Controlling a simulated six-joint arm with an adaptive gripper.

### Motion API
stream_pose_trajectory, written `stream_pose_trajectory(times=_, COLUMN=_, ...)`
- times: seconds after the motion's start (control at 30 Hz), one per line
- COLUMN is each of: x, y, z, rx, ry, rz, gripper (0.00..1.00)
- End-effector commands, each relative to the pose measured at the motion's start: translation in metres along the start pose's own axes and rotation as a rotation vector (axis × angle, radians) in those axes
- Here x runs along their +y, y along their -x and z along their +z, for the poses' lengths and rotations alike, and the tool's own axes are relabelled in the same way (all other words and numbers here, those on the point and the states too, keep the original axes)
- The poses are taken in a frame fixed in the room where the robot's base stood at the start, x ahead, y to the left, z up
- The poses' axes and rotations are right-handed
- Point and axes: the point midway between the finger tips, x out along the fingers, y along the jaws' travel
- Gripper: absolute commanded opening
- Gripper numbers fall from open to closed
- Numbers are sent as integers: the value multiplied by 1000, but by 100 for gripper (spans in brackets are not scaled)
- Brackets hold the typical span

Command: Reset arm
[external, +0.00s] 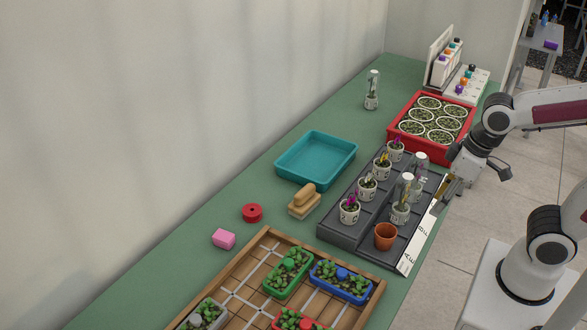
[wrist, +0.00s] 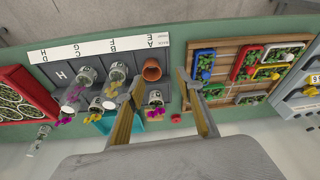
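My gripper (external: 447,190) is at the right edge of the dark grey pot rack (external: 345,226), beside its white label strip (external: 424,232). In the wrist view my gripper (wrist: 159,77) has its two fingers spread apart, with nothing held between them. A terracotta pot (wrist: 152,69) and a white pot with a purple flower (wrist: 155,99) show in the gap, beyond the fingers. The rack holds several white flower pots, some under clear covers, and the terracotta pot (external: 385,237).
A red crate of round pots (external: 403,141) stands behind the rack. A teal tray (external: 316,183), wooden block (external: 304,206), red disc (external: 252,213) and pink block (external: 223,239) lie to its left. A wooden tray (external: 358,309) with coloured planters is in front. Open floor (external: 470,224) lies right.

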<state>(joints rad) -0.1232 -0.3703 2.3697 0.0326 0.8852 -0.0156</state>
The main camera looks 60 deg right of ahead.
Motion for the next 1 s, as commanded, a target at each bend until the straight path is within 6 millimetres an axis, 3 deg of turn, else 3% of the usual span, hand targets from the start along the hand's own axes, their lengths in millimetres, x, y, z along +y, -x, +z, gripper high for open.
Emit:
stream_pose_trajectory(times=0.5, x=25, y=35, z=47, rx=153, ry=-72, rz=53, gripper=36)
stream_pose_trajectory(times=0.77, x=31, y=52, z=49, rx=229, ry=-99, rz=66, gripper=36)
stream_pose_trajectory(times=1.0, x=33, y=54, z=49, rx=236, ry=-108, rz=70, gripper=36)
